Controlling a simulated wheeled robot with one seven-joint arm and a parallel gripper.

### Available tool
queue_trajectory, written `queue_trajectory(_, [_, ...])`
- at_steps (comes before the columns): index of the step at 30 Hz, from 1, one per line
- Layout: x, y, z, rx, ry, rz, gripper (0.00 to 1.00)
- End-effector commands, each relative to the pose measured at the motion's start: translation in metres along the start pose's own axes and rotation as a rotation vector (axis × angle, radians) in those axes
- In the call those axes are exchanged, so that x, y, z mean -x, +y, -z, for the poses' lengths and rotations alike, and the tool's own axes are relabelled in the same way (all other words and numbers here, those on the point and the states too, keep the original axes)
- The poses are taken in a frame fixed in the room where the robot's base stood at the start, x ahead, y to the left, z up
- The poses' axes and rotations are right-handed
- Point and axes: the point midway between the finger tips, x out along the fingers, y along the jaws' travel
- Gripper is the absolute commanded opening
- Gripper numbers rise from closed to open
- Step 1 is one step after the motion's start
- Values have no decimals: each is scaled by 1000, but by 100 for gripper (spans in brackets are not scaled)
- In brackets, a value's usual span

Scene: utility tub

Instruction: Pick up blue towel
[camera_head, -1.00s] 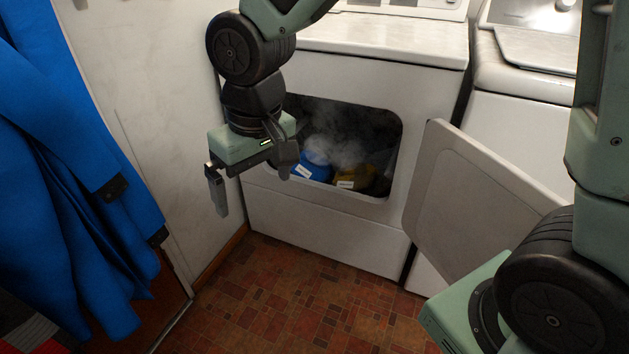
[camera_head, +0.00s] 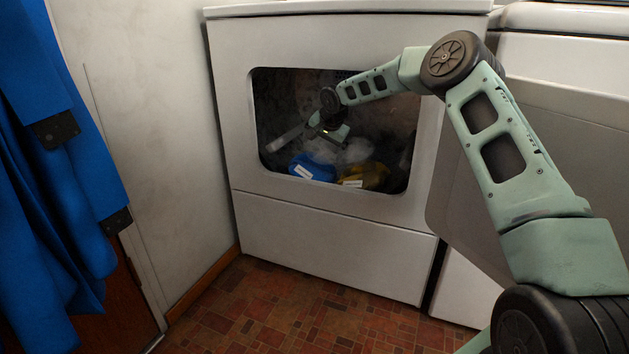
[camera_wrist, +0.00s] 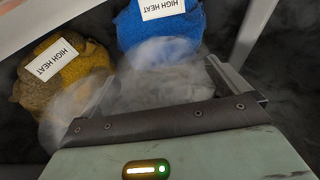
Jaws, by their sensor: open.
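The blue towel (camera_head: 318,170) lies bunched low inside the opening of the white dryer (camera_head: 330,225). In the wrist view the blue towel (camera_wrist: 160,28) is at the top middle with a white "HIGH HEAT" label. My gripper (camera_head: 318,140) is inside the dryer opening, above the towels. In the wrist view my gripper (camera_wrist: 165,88) has its fingers spread apart with no towel between them; the blue towel is beyond the fingertips. Pale steam partly veils the space between the fingers and the towels.
A yellow-brown towel (camera_head: 368,176) with a label lies right of the blue one. The dryer opening's rim surrounds my arm. The open dryer door (camera_head: 455,190) stands to the right. Blue cloth (camera_head: 50,170) hangs at the left wall. The tiled floor (camera_head: 290,305) in front is clear.

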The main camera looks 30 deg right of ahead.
Motion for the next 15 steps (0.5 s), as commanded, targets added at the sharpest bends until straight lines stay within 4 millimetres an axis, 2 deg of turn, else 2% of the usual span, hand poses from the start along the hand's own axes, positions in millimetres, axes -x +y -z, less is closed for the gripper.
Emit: queue_trajectory(15, [-60, -1, 2, -11, -3, 2, 100])
